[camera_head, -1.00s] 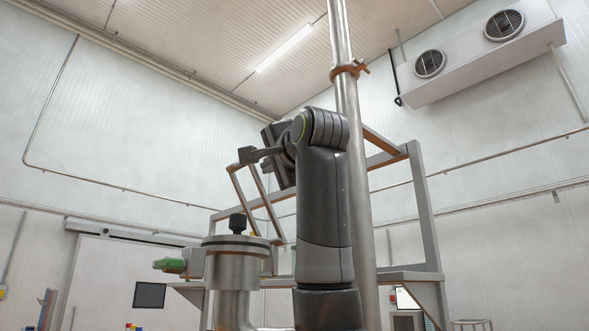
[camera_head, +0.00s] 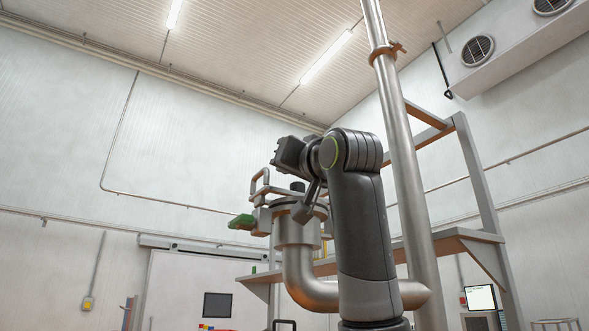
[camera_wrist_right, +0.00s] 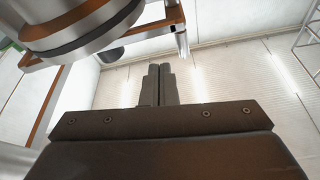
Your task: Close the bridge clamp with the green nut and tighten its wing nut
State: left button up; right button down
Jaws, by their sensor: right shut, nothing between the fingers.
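The green nut (camera_head: 242,221) sticks out left of the metal pipe fitting (camera_head: 296,232). My left gripper is out of view.
A tall steel pipe (camera_head: 400,160) with a bracket rises right of my right arm. A metal frame with a shelf (camera_head: 455,245) stands behind. A curved pipe (camera_head: 305,288) runs from the fitting behind my arm. The space left of the green nut is clear.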

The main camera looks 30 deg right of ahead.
jog(key=shift+a+f+n+y+b, duration=0.15)
jog(key=shift+f+n+y+b, duration=0.1)
jog(key=shift+f+b, duration=0.4)
jog(key=shift+a+f+n+y+b, duration=0.15)
jog(key=shift+f+n+b, duration=0.15)
jog(key=shift+f, duration=0.55)
jog(key=shift+w+f, duration=0.1)
jog(key=shift+f, duration=0.05)
